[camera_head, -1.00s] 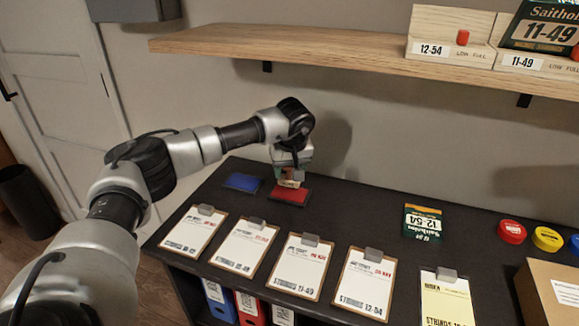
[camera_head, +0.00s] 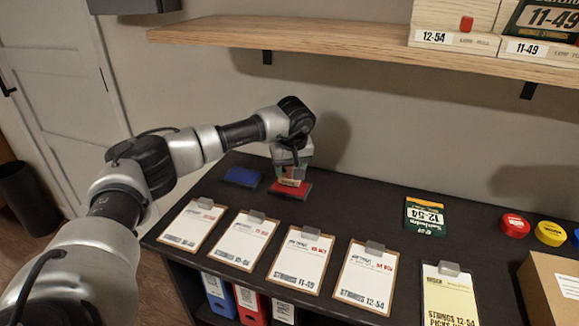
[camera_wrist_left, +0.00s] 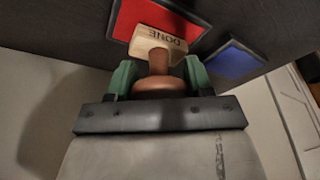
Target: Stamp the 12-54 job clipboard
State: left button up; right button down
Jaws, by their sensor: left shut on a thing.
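My left gripper (camera_head: 291,172) is shut on a wooden stamp (camera_head: 290,183) over the red ink pad (camera_head: 303,192). In the left wrist view the stamp's brown handle (camera_wrist_left: 159,78) is between my green finger pads, and its pale block (camera_wrist_left: 158,42) reads "DONE". The block overlaps the red pad (camera_wrist_left: 165,18); I cannot tell if they touch. The clipboard (camera_head: 366,278) marked "STRINGS 12-54" lies on the dark counter, right of the 11-49 clipboard, with a grey clip at its top. My right gripper is not in view.
A blue ink pad (camera_head: 243,177) lies left of the red one. Other clipboards (camera_head: 302,260) line the counter's front edge, with a yellow-sheeted one (camera_head: 449,296) at right. A 12-54 string pack (camera_head: 424,216), round coloured tins (camera_head: 514,226) and a cardboard box (camera_head: 553,285) are further right. A wooden shelf (camera_head: 330,48) hangs above.

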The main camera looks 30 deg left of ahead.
pick_arm(q)
jog(key=shift+f, duration=0.5)
dwell(1.6)
jog(key=shift+r, duration=0.15)
notch_tip(320, 180, up, 7)
jog(key=p, duration=0.5)
jog(key=shift+p, duration=0.4)
